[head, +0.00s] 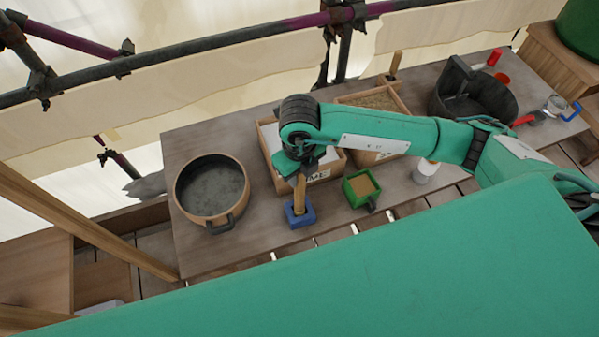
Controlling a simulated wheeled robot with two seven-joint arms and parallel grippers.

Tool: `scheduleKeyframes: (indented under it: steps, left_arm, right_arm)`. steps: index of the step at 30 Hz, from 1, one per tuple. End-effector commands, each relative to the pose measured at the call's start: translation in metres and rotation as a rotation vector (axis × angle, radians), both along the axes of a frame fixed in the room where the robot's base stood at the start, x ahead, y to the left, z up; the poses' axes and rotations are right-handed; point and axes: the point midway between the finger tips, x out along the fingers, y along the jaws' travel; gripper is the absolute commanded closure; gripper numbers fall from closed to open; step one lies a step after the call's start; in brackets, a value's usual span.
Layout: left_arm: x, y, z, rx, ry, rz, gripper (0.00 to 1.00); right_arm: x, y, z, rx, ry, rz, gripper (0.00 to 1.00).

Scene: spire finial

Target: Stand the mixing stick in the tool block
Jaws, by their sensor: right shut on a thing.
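The mixing stick (300,190) is a pale wooden rod, nearly upright, below my right gripper (300,172). The gripper is shut on its upper part, and the arm hides the stick's top. The stick's lower end meets the small blue block (301,218), which looks like the tool block, near the table's front edge. The end seems to be within the block's outline from above, but I cannot tell how deep it sits. My left gripper is not in view.
A round pan (211,226) stands left. A green box (361,188) with brown contents is just right of the blue block. Crates (268,133) stand behind, partly under my arm. A wooden upright (395,64) and a dark bucket (440,100) are farther back.

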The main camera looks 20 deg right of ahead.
Motion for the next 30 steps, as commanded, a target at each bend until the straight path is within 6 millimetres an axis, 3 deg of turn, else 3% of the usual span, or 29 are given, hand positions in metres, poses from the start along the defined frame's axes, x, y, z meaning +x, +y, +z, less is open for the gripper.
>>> scheduleKeyframes:
  steps: [4, 15, 16, 18, 30]
  left_arm:
    - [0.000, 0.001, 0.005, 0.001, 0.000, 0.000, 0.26]
    - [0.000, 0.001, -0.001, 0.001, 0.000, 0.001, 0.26]
    - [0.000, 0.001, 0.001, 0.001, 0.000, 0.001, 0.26]
    - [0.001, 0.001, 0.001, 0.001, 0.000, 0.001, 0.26]
    - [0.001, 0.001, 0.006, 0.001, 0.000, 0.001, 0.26]
  right_arm:
    - [0.000, 0.000, -0.012, 0.000, -0.001, -0.001, 1.00]
    - [0.000, 0.000, -0.018, 0.001, -0.002, 0.000, 1.00]
    - [0.000, 0.000, -0.016, 0.000, -0.001, 0.000, 0.67]
    - [0.000, 0.000, -0.016, 0.000, -0.001, 0.000, 0.54]
    - [0.000, 0.000, -0.011, 0.000, -0.001, 0.000, 0.52]
